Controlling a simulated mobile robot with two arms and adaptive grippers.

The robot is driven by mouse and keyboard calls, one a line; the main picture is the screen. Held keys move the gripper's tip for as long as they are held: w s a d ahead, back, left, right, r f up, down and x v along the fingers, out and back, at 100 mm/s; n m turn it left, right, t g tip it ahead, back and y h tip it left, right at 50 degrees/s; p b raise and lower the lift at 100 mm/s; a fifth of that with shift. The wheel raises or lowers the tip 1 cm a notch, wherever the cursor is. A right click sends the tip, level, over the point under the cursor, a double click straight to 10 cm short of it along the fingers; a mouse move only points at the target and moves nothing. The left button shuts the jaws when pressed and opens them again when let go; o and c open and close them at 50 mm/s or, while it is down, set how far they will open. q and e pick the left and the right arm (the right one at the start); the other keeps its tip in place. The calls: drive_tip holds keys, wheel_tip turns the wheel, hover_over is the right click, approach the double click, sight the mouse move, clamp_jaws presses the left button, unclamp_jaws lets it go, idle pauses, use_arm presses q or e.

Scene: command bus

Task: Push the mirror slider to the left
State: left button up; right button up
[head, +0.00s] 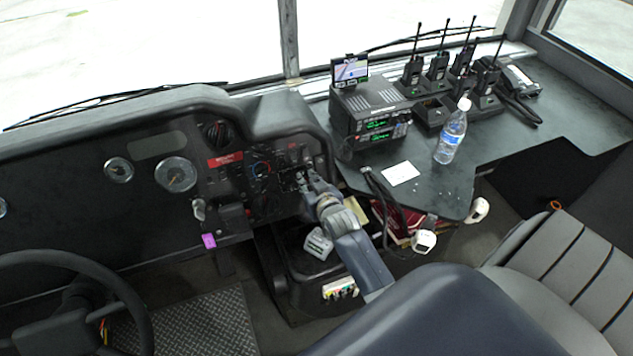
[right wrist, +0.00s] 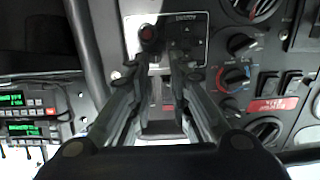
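In the head view this panel lies on the right part of the dashboard, mostly behind my gripper. My right gripper (head: 303,183) is close against the dashboard there. In the right wrist view its two fingers (right wrist: 159,62) reach the panel's lower edge with a gap between them and nothing clearly held. I cannot make out the slider for certain; the fingertips cover part of the panel. My left gripper is not in view.
Rotary knobs (right wrist: 237,78) and rocker switches sit beside the panel. A radio unit (head: 370,112), handheld radios and a water bottle (head: 452,130) stand on the side counter. The steering wheel (head: 75,258) is at left, a grey seat (head: 565,262) at right.

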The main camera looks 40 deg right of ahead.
drive_tip(key=v, duration=0.8)
drive_tip(key=shift+s+a+f, duration=0.1)
drive_tip(key=shift+a, duration=0.05)
drive_tip(key=s+a+n+g+y, duration=0.2)
drive_tip(key=s+a+g, duration=0.35)
drive_tip(key=s, duration=0.65)
drive_tip(key=s+a+n+g+y, duration=0.15)
drive_tip(key=s+a+g, duration=0.35)
drive_tip(key=s, duration=0.6)
drive_tip(key=s+a+f+n, duration=0.1)
drive_tip(key=s+f, duration=0.1)
drive_tip(key=f, duration=1.2)
drive_tip(key=s+a+f, duration=0.1)
drive_tip(key=f, duration=1.3)
drive_tip(key=s+d+f+g, duration=0.1)
drive_tip(key=s+d+f, duration=0.2)
drive_tip(key=s+f, duration=1.1)
drive_tip(key=shift+s+d+f, duration=0.2)
drive_tip(key=shift+s+f, duration=0.15)
drive_tip(key=shift+s, duration=0.75)
drive_tip(key=shift+n+g+h, duration=0.25)
